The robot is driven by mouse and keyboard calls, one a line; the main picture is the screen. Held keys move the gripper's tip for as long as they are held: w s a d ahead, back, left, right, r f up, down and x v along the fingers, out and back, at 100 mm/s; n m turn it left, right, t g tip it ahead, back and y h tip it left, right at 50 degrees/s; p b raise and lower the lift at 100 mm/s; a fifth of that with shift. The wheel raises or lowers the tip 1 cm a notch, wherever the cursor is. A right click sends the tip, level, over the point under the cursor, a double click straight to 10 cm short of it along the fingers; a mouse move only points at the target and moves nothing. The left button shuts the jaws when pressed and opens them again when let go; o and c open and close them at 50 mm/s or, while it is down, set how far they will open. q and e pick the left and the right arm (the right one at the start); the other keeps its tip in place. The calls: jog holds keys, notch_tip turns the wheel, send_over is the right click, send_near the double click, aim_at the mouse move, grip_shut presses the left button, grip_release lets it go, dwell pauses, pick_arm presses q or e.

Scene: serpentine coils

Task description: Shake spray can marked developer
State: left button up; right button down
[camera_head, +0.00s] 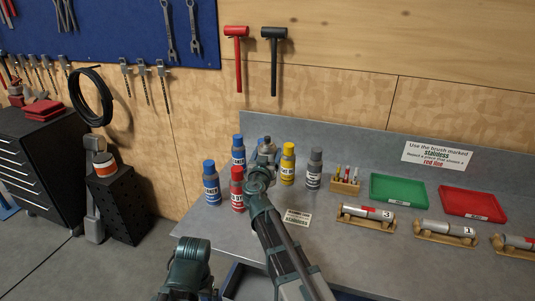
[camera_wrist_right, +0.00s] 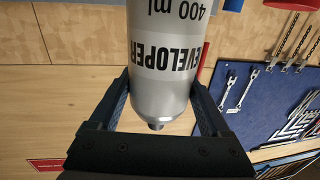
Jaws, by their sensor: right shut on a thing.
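The silver spray can (camera_wrist_right: 165,60) with a pale DEVELOPER label and "400 ml" fills the upper middle of the right wrist view. Its lettering is upside down there and its narrow end points down in the picture. My right gripper (camera_wrist_right: 160,95) is shut on it, one dark finger on each side. In the head view my right gripper (camera_head: 264,160) is over the back of the bench among the cans, and the can is mostly hidden behind it. My left gripper is not visible in either view.
Blue cans (camera_head: 211,188), a red can (camera_head: 237,190), a yellow can (camera_head: 288,166) and a grey can (camera_head: 314,169) stand close around the right gripper. A brush holder (camera_head: 345,186), green tray (camera_head: 398,204), red tray (camera_head: 472,215) and tubes on wooden cradles (camera_head: 366,230) lie to the right.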

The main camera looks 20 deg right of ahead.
aim_at(267, 139)
notch_tip(267, 139, up, 6)
jog(key=p, duration=0.5)
jog(key=shift+p, duration=0.3)
notch_tip(267, 139, down, 6)
jog(key=b, duration=0.6)
jog(key=shift+f, duration=0.15)
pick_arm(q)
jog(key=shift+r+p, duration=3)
pick_arm(e)
jog(key=shift+r, duration=3.15)
notch_tip(267, 139, down, 6)
jog(key=b, duration=0.6)
jog(key=shift+f, duration=0.1)
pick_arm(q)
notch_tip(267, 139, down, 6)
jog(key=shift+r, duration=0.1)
pick_arm(e)
jog(key=shift+r, duration=0.2)
